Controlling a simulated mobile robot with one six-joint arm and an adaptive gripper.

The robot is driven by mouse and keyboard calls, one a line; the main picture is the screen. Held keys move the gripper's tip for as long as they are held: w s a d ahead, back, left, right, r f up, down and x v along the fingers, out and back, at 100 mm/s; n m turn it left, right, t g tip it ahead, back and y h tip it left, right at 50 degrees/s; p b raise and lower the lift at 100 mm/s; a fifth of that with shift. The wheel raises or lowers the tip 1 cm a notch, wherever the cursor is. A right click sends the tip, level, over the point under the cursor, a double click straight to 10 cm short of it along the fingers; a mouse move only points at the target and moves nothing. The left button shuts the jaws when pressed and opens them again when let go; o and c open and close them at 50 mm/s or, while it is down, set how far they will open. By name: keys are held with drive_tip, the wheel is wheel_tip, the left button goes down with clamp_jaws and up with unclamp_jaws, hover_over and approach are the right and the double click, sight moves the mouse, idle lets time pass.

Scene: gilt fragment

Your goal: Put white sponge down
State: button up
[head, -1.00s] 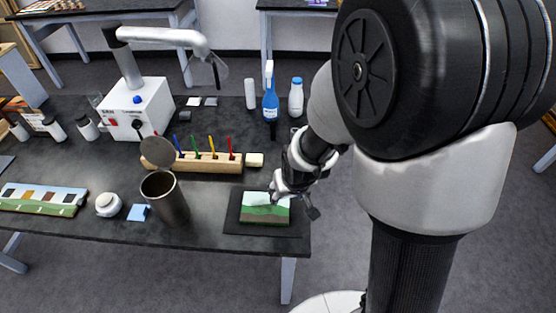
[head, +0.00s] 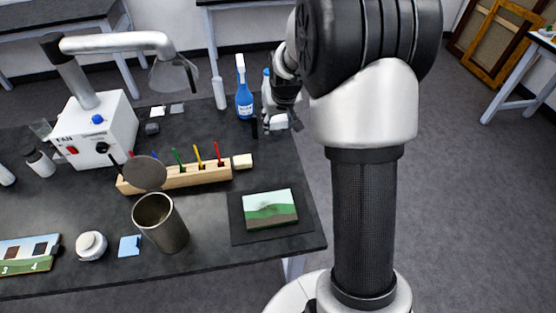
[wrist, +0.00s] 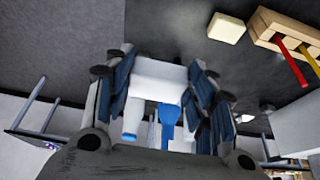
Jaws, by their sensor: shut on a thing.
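The white sponge (wrist: 158,78) is a pale block clamped between the two blue-padded fingers of my gripper (wrist: 160,92) in the wrist view. In the head view my gripper (head: 284,112) is at the table's far right corner, beside the blue spray bottle (head: 244,97), and a white part of the sponge (head: 275,122) shows under it. I cannot tell whether the sponge touches the table. The small landscape painting (head: 270,209) lies on a dark mat (head: 240,230) nearer the front, clear of the gripper.
A wooden rack (head: 190,176) holds coloured brushes, with a cream block (head: 242,161) at its right end. A metal canister (head: 163,226), white jar (head: 91,245), blue square (head: 129,246) and white fan box (head: 95,130) stand to the left.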

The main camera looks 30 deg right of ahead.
sight(278, 163)
wheel_tip(278, 163, down, 16)
drive_tip(key=b, duration=0.4)
drive_tip(key=shift+s+a+f+b, duration=0.15)
drive_tip(key=shift+s+f+b, duration=0.15)
drive_tip(key=shift+f+b, duration=0.4)
drive_tip(key=o, duration=1.1)
drive_tip(key=shift+w+f, duration=0.1)
drive_tip(key=shift+f, duration=0.05)
